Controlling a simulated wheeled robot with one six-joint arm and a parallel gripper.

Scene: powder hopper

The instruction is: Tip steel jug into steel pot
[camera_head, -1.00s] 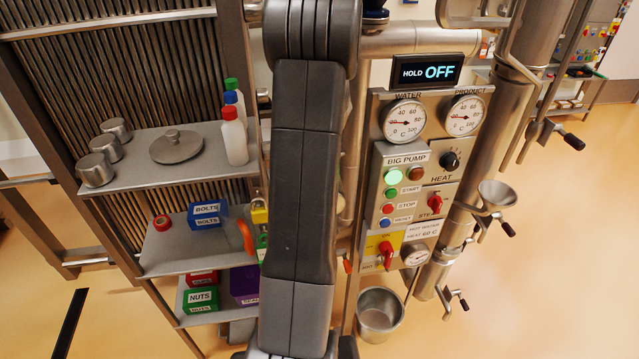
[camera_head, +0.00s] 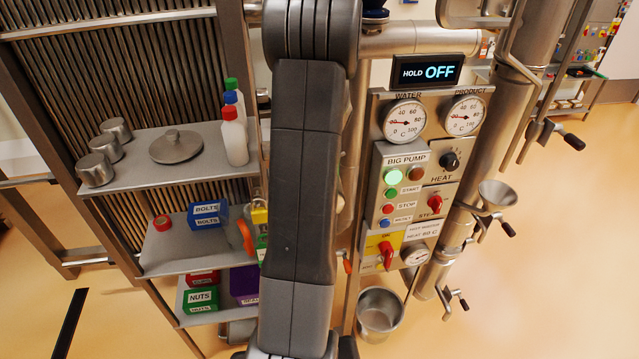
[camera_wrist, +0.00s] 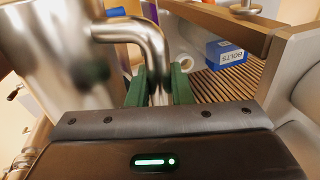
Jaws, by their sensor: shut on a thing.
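In the wrist view, my gripper (camera_wrist: 158,88) has its green fingers shut on the bent handle of a steel jug (camera_wrist: 58,62). The jug's shiny body fills the left of that view, and its rim and inside do not show. In the head view my own arm runs down the middle and hides the jug and gripper. An open steel pot (camera_head: 380,318) stands low at the bottom, right of my arm, below the control panel. I cannot see what is in the jug.
A control panel (camera_head: 411,160) with gauges and buttons stands right of my arm. Left are shelves (camera_head: 135,176) with small steel cups, a lid, bottles and bins; a blue BOLTS bin (camera_wrist: 226,53) shows in the wrist view. A small steel funnel (camera_head: 497,195) juts out at right. Floor at right is open.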

